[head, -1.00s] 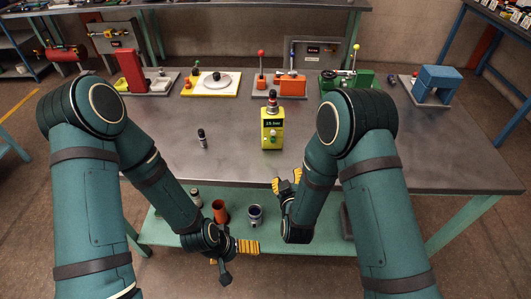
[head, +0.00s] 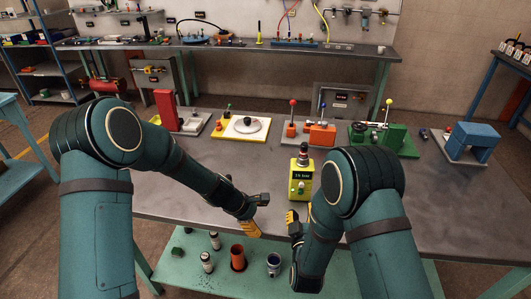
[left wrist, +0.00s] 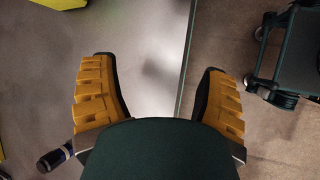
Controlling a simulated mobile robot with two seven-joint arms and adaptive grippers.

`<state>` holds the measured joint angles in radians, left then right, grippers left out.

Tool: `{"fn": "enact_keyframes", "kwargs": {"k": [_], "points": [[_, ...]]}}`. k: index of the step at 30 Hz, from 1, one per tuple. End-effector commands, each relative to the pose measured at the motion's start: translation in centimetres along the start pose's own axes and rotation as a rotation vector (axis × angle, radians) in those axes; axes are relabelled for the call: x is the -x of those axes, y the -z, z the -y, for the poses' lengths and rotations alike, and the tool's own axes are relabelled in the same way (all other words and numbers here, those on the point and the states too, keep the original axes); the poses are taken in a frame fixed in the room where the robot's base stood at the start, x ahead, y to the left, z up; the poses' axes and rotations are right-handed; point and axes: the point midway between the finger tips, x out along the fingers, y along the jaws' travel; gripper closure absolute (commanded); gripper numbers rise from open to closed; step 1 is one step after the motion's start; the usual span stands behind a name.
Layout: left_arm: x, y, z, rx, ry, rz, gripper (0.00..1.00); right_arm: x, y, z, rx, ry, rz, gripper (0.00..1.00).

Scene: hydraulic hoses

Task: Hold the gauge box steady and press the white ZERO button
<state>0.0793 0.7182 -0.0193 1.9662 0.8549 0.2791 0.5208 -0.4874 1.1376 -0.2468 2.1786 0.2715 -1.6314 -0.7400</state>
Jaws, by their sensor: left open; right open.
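The yellow-green gauge box (head: 301,188) stands upright near the front of the table, with a dark display and a dark and red fitting on top. The white ZERO button cannot be made out at this size. My left gripper (head: 258,213) is open and empty at the table's front edge, left of the box and apart from it. Its spread yellow fingers show in the left wrist view (left wrist: 160,105). My right gripper (head: 300,214) is just in front of the box, partly hidden by my right forearm; no contact shows. A yellow piece in the left wrist view's top-left corner may be the box.
A small dark cylinder (left wrist: 54,159) lies low in the left wrist view. Behind the box stand an orange lever block (head: 321,135), a green fixture (head: 395,141) and a yellow-edged plate (head: 240,126). A lower shelf (head: 200,277) holds an orange cup (head: 238,258) and other cups.

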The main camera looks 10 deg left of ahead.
Motion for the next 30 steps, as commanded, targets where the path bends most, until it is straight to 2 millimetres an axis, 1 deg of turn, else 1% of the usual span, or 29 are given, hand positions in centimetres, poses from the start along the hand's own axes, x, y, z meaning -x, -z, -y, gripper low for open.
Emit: {"fn": "enact_keyframes", "kwargs": {"k": [1,3,5,6,9,12,16,19,22,26,30], "points": [[1.0,-0.6,-2.1,0.092,-0.027,0.053,0.26,0.0,0.0,0.0,0.000,0.000,0.000,0.54],[2.5,-1.6,-4.8,0.219,-0.058,0.141,0.26,0.0,0.0,0.0,0.000,0.000,0.000,0.54],[4.0,-2.5,-7.0,0.317,-0.083,0.221,0.26,0.0,0.0,0.0,0.000,0.000,0.000,0.54],[5.1,-3.1,-8.5,0.372,-0.099,0.275,0.26,0.0,0.0,0.0,0.000,0.000,0.000,0.54],[7.5,-4.5,-11.4,0.474,-0.128,0.395,0.26,0.0,0.0,0.0,0.000,0.000,0.000,0.54],[9.5,-5.5,-13.5,0.535,-0.146,0.485,0.26,0.0,0.0,0.0,0.000,0.000,0.000,0.54],[11.0,-6.2,-14.9,0.576,-0.158,0.552,0.26,0.0,0.0,0.0,0.000,0.000,0.000,0.54],[11.2,-6.5,-15.3,0.587,-0.160,0.573,0.26,0.0,0.0,0.0,0.000,0.000,0.000,0.54],[10.5,-7.0,-15.7,0.588,-0.159,0.576,0.26,0.0,0.0,0.0,0.000,0.000,0.000,0.54],[8.8,-7.9,-16.1,0.587,-0.157,0.575,0.26,0.0,0.0,0.0,0.000,0.000,0.000,0.54],[6.6,-9.1,-16.9,0.586,-0.157,0.573,0.26,0.0,0.0,0.0,-0.001,0.000,0.000,0.54]]}}
